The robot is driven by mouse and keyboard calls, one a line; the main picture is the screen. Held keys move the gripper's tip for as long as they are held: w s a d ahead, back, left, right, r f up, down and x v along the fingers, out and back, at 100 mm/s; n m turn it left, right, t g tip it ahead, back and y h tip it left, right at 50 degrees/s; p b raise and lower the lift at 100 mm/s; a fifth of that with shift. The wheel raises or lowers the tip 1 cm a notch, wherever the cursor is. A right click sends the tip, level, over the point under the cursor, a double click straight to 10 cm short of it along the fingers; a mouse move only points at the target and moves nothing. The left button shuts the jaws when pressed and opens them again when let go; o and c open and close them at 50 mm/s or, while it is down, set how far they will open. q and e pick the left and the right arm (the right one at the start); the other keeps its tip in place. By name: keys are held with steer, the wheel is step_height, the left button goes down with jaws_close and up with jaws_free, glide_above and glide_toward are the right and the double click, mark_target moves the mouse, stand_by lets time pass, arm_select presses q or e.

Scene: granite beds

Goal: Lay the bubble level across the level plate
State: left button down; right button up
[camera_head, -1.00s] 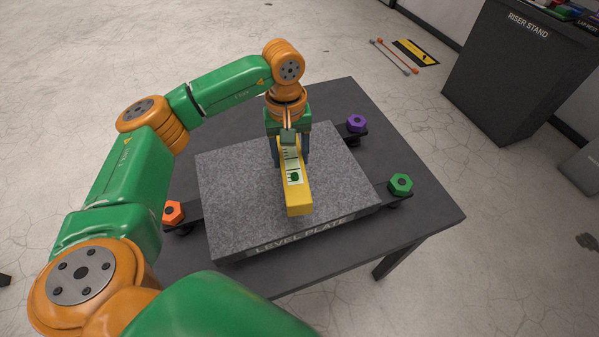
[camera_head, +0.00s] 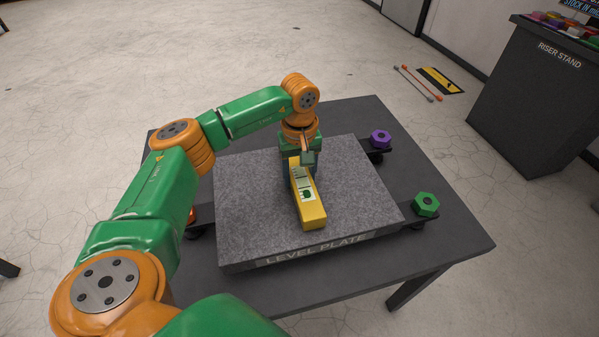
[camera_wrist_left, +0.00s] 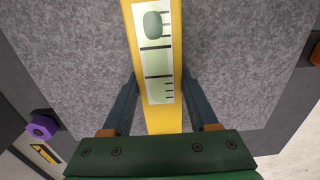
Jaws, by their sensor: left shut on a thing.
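The yellow bubble level (camera_head: 312,214) has a pale window with a green bubble. It lies lengthwise front to back over the middle of the grey granite level plate (camera_head: 250,215). My left gripper (camera_head: 302,175) is shut on the level near its far end, from above. In the left wrist view the level (camera_wrist_left: 155,118) runs between the two fingers (camera_wrist_left: 159,100), with the granite (camera_wrist_left: 75,60) on both sides. I cannot tell whether the level touches the plate. My right gripper is not in view.
The plate sits on a dark table (camera_head: 450,240). A dark riser stand (camera_head: 530,100) is at the right.

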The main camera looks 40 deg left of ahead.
mark_target(299, 173)
arm_select(q)
steer(key=shift+f, duration=0.3)
steer(key=shift+c, duration=0.4)
jaws_free()
steer(key=shift+r, duration=0.15)
steer(key=shift+r, duration=3.65)
steer(key=shift+r, duration=0.1)
step_height(299, 173, up, 7)
steer(key=shift+p, duration=0.3)
